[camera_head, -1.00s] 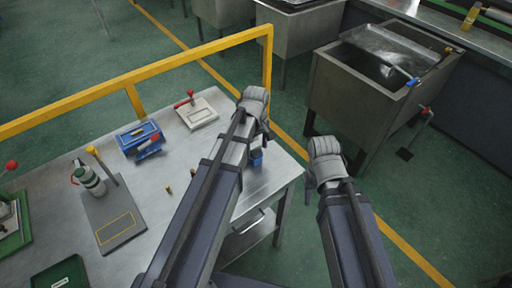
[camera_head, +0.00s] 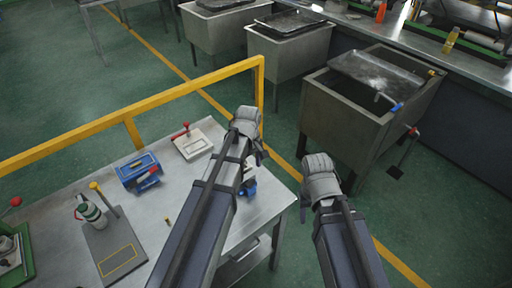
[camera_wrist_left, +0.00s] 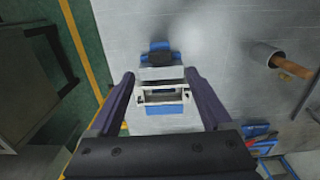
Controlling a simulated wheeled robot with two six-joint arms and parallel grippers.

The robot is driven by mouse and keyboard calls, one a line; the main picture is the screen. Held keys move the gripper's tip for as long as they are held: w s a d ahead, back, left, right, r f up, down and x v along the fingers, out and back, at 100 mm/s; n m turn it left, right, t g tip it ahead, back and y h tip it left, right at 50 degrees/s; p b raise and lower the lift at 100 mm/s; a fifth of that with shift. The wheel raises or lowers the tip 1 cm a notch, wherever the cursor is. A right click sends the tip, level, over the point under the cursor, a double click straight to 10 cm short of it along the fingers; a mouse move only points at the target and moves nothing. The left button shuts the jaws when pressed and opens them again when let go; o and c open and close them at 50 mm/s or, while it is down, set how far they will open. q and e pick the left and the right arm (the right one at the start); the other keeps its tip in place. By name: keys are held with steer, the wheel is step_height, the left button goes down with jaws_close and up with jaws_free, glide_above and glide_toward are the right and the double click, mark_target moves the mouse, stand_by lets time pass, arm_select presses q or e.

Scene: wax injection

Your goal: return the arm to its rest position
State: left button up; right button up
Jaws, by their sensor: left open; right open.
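My left gripper (camera_head: 262,155) is above the right end of the metal table (camera_head: 212,232), its fingers mostly hidden behind the wrist. The left wrist view shows its two dark fingers (camera_wrist_left: 160,95) apart. Between and below them is a small device with blue ends (camera_wrist_left: 160,55) and a pale frame (camera_wrist_left: 163,95), standing on the table; it also shows beside my arm in the head view (camera_head: 249,188). No grip on it shows. My right gripper (camera_head: 304,200) hangs over the floor right of the table, its fingers barely visible.
A yellow rail (camera_head: 130,118) runs along the table's far side. A blue box (camera_head: 138,172), a red-handled plate (camera_head: 192,144) and a bottle on a grey board (camera_head: 115,250) stand left of my left arm. A metal sink (camera_head: 345,125) stands beyond my right gripper.

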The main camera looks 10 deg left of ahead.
arm_select(q)
steer(key=s+d+f+m+y+b, duration=0.1)
steer(key=s+d+m, duration=0.9)
steer(key=s+m, duration=0.4)
steer(key=shift+s+d+f+b, duration=0.2)
steer(key=shift+s+d+b, duration=0.05)
steer(key=shift+d+b, duration=0.05)
